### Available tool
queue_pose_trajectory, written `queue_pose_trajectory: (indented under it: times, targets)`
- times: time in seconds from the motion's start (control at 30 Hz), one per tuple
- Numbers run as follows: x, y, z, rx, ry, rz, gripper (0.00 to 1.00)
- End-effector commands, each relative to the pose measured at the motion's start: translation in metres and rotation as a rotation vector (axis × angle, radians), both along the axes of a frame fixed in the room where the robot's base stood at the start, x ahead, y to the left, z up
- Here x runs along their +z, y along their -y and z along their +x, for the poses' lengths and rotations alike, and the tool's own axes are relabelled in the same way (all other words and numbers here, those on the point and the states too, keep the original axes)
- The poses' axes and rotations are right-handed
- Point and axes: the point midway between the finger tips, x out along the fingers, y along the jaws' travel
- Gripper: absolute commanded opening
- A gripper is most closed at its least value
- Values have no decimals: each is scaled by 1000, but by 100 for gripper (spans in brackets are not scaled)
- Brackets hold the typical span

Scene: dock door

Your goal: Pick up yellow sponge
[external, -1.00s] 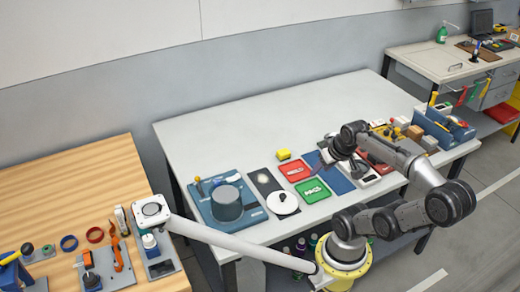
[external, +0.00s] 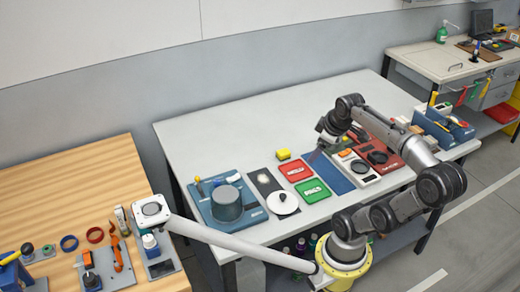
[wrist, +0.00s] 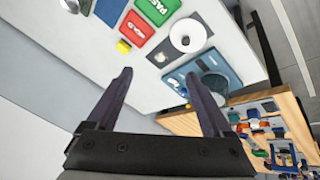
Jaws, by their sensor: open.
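The yellow sponge (external: 283,154) is a small block on the white table, just behind the red tray. It also shows in the wrist view (wrist: 124,47), close to the tip of the left finger in the picture but on the table below. My gripper (external: 318,152) is over the table to the right of the sponge, above the blue mat, and apart from it. In the wrist view my gripper (wrist: 165,75) has its two dark fingers spread wide with nothing between them.
The red tray (external: 296,171) and green tray (external: 313,190) lie in front of the sponge. The table behind the sponge is clear.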

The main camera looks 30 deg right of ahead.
Motion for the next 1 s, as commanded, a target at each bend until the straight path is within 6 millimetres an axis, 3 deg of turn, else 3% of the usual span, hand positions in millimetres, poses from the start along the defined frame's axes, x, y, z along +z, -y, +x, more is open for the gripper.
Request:
queue_pose_trajectory:
  times: [0.1, 0.2, 0.43, 0.57, 0.73, 0.87, 1.0]
  targets:
    - [27, 4, 44, 224, -49, -119, 85]
    - [39, 9, 83, 396, -95, -198, 85]
    - [35, 24, 172, 704, -204, -303, 85]
    - [14, 36, 220, 830, -264, -321, 85]
    - [-33, 53, 272, 902, -345, -295, 85]
    - [-70, 63, 294, 895, -396, -260, 85]
    - [-99, 68, 297, 895, -444, -227, 85]
